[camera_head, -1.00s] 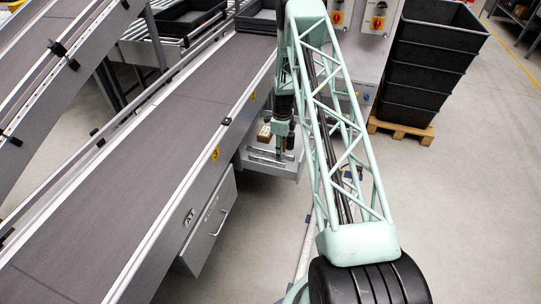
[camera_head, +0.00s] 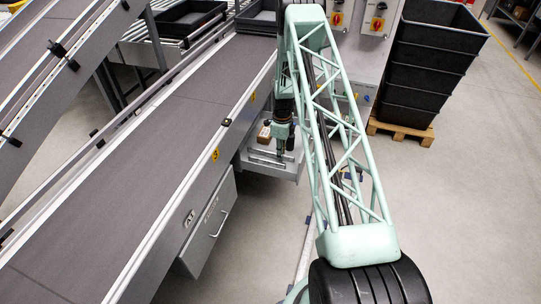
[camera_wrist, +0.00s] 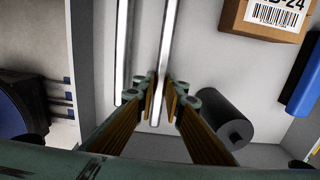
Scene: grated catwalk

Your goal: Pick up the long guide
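Two long, thin, bright metal bars lie side by side in a light grey tray (camera_wrist: 88,45). One bar (camera_wrist: 169,40) runs down between my fingertips in the wrist view; the other bar (camera_wrist: 123,50) lies to its left and ends higher in the picture. Both run out of the top edge, so I cannot tell which is the long guide. My gripper (camera_wrist: 161,101) has its fingers on either side of the right bar with a narrow gap, and grips nothing that I can see. In the head view my gripper (camera_head: 281,148) points down at the tray (camera_head: 260,170).
A cardboard box (camera_wrist: 268,18) with a barcode label, a dark grey cylinder (camera_wrist: 222,117) and a blue object (camera_wrist: 303,80) are right of the bars. A conveyor (camera_head: 130,170) runs left of the tray. Stacked black crates (camera_head: 425,75) stand on a pallet at the right.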

